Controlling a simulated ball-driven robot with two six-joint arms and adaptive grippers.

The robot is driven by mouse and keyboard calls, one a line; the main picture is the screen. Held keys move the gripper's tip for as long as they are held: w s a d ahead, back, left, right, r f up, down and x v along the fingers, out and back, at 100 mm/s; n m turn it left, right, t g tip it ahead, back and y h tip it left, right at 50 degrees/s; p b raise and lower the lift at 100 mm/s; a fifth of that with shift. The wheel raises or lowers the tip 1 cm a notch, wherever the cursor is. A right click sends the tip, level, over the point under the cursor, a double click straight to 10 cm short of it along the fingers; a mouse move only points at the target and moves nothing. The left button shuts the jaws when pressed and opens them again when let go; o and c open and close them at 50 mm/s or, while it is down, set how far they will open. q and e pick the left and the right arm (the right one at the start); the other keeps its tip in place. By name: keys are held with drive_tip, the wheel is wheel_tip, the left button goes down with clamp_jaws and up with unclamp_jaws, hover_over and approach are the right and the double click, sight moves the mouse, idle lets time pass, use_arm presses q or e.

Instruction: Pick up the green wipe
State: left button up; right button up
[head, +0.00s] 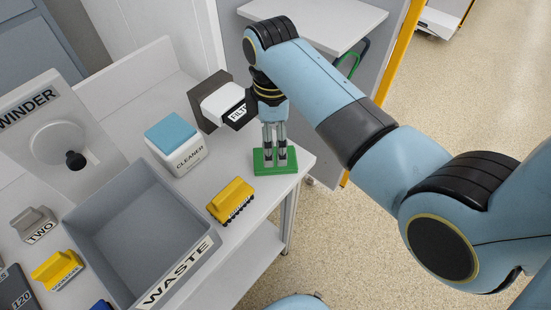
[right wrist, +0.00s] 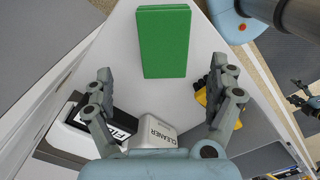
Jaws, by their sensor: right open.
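The green wipe (head: 262,170) is a flat green block lying near the right corner of the white table. My right gripper (head: 275,160) hangs over it, pointing down, and its fingertips overlap the wipe in the head view. In the right wrist view the jaws (right wrist: 162,68) are wide apart with nothing between them. There the wipe (right wrist: 164,40) shows whole, beyond the fingertips and roughly centred between them. I cannot tell whether the fingertips touch it.
A yellow labelled block (head: 231,199) lies just left of the wipe. A cleaner box (head: 178,157) with a blue top and a box with a white front (head: 222,103) stand behind. The grey waste bin (head: 75,215) fills the middle. The table edge (head: 300,178) is close on the right.

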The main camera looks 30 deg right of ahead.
sight(275, 161)
drive_tip(key=f, duration=0.5)
drive_tip(key=shift+s+a+f, duration=0.1)
drive_tip(key=shift+s+a, duration=0.05)
drive_tip(key=shift+s, duration=0.15)
drive_tip(key=shift+f, duration=0.5)
drive_tip(key=c, duration=1.1)
drive_tip(key=shift+r, duration=0.15)
